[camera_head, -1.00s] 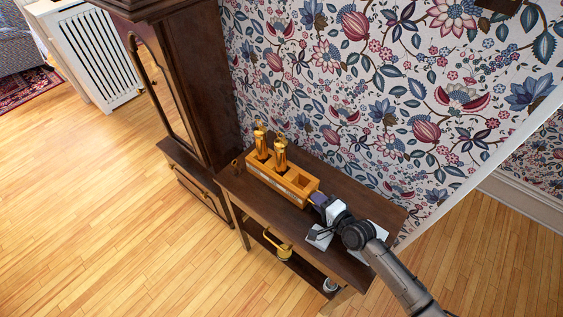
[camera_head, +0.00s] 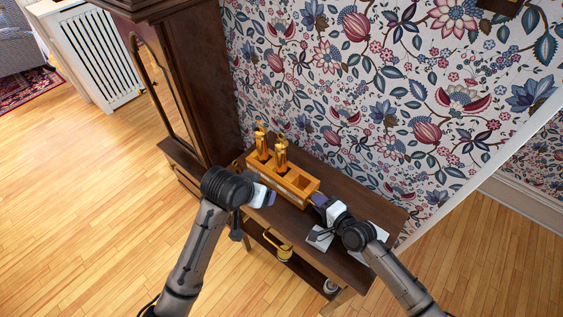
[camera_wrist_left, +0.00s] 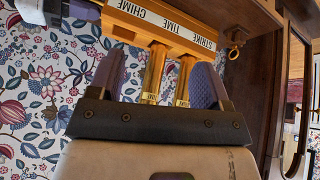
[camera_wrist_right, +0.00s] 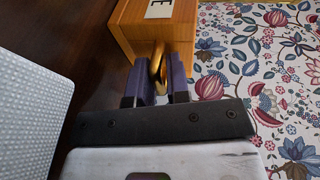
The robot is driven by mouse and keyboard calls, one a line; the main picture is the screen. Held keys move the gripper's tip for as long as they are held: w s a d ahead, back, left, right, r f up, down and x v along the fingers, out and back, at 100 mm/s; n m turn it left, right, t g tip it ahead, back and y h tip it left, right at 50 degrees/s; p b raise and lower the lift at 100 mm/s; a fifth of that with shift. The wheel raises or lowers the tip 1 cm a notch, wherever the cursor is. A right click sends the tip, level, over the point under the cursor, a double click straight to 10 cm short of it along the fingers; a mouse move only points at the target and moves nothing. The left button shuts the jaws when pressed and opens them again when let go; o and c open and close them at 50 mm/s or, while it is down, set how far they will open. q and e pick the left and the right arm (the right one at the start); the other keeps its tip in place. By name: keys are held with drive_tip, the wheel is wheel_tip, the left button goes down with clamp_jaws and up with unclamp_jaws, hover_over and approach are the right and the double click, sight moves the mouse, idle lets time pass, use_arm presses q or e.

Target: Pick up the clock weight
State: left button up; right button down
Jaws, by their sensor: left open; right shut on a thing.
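A wooden rack (camera_head: 297,184) labelled STRIKE, TIME and CHIME stands on the dark side table. Two brass clock weights (camera_head: 262,146) (camera_head: 281,156) stand upright in it; the compartment at the right end looks empty. My left gripper (camera_head: 268,198) is open in front of the rack. In the left wrist view both weights (camera_wrist_left: 154,72) (camera_wrist_left: 184,80) appear between its spread fingers, not gripped. My right gripper (camera_head: 319,199) is at the rack's right end. In the right wrist view it is shut on the brass ring handle (camera_wrist_right: 157,64) there.
A brass object (camera_head: 279,246) with a loop sits on the table's lower shelf. The tall clock case (camera_head: 203,90) stands left of the table, and the floral wall (camera_head: 400,90) is close behind. Pale flat items lie on the table (camera_head: 320,238) by my right gripper.

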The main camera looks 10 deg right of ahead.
use_arm(q)
drive_tip(key=m, duration=0.1)
approach(280, 144)
drive_tip(key=s, duration=0.2)
drive_tip(key=shift+t, duration=0.3)
drive_tip(key=shift+w+a+x, duration=0.1)
drive_tip(key=shift+w+x, duration=0.05)
drive_tip(key=shift+x, duration=1.75)
drive_tip(key=shift+w+a+x, duration=0.1)
drive_tip(key=shift+w+x, duration=0.05)
drive_tip(key=shift+x, duration=1.7)
drive_tip(key=shift+w+x, duration=0.2)
drive_tip(key=shift+x, duration=1.7)
drive_tip(key=shift+r, duration=0.2)
drive_tip(key=shift+c, duration=0.3)
clamp_jaws()
drive_tip(key=shift+r, duration=0.2)
